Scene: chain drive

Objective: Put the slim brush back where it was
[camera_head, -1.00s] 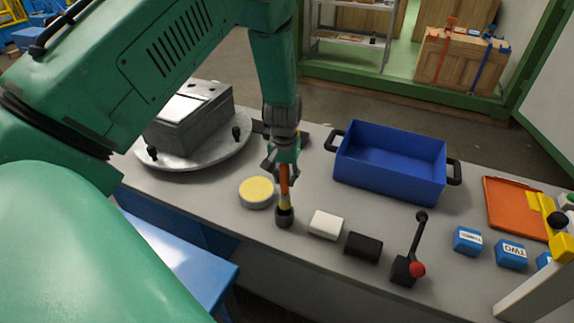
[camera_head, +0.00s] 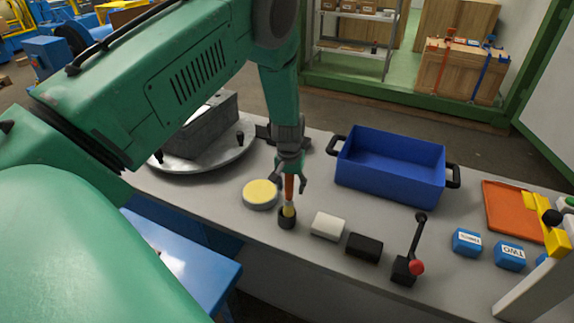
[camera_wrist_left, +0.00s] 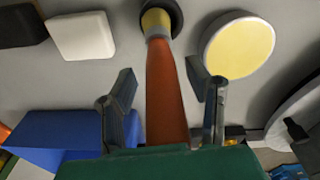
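The slim brush (camera_head: 289,189) has an orange-brown handle and a yellow lower part. It stands upright with its lower end in a small dark round holder (camera_head: 287,220) near the bench's front edge. My left gripper (camera_head: 290,181) is above it, pointing down, with its fingers spread on either side of the handle. In the left wrist view the handle (camera_wrist_left: 166,95) runs between the two fingers, with visible gaps on both sides. The brush tip is hidden inside the holder (camera_wrist_left: 176,14). My right gripper is not in view.
A round yellow-topped pad (camera_head: 260,193) lies just left of the holder. A white block (camera_head: 328,226), a black block (camera_head: 364,247) and a red-knobbed lever (camera_head: 410,262) are to its right. A blue bin (camera_head: 390,180) stands behind, and a round metal plate (camera_head: 225,163) is at back left.

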